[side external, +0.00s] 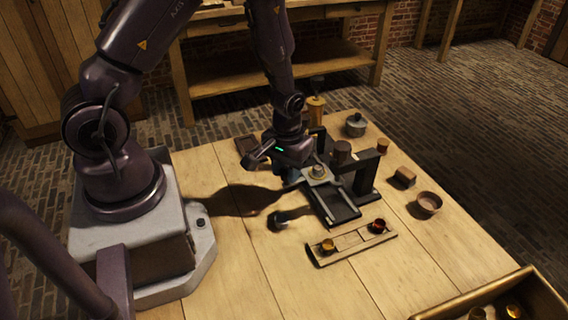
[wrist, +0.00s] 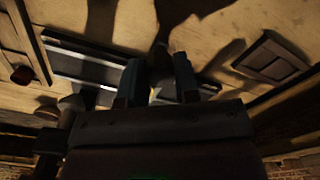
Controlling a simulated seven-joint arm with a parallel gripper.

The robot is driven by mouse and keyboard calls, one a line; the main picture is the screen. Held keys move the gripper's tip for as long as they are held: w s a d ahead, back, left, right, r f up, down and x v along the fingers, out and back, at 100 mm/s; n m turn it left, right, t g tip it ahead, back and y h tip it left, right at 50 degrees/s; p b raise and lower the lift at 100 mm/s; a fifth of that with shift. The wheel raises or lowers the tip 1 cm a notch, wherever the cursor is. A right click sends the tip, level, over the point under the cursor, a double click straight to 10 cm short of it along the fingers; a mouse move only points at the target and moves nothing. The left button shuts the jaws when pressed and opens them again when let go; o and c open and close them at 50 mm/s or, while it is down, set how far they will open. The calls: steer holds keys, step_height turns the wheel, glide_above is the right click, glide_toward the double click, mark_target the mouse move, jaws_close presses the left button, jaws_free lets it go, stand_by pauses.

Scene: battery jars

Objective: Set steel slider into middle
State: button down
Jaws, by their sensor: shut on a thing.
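The steel slider (side external: 318,174) is a pale plate with a round piece on top, at the back end of a dark track (side external: 342,208). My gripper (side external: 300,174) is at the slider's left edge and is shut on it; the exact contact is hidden. In the wrist view, the two fingers of my gripper (wrist: 160,82) stand a little apart, with shadow between them. I cannot tell from these views exactly where along the track the middle lies.
A dark post frame (side external: 367,172) stands close right of the track. A wooden strip (side external: 350,241) with a brass cup (side external: 328,245) and a red cup (side external: 379,226) lies in front. A bowl (side external: 429,202) and a wooden block (side external: 404,177) sit right.

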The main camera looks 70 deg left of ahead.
steer(key=c, duration=0.8)
jaws_free()
steer(key=shift+c, duration=0.2)
step_height(320, 180, up, 13)
steer(key=s+d+r+m+t, duration=0.2)
steer(key=s+r, duration=0.3)
steer(key=r, duration=0.4)
steer(key=s+d+r+m+t, duration=0.3)
steer(key=s+r+m, duration=0.1)
steer(key=r, duration=0.4)
steer(key=shift+s+d+r+m+t, duration=0.2)
steer(key=shift+s+r+m+t, duration=0.15)
steer(key=shift+s, duration=0.45)
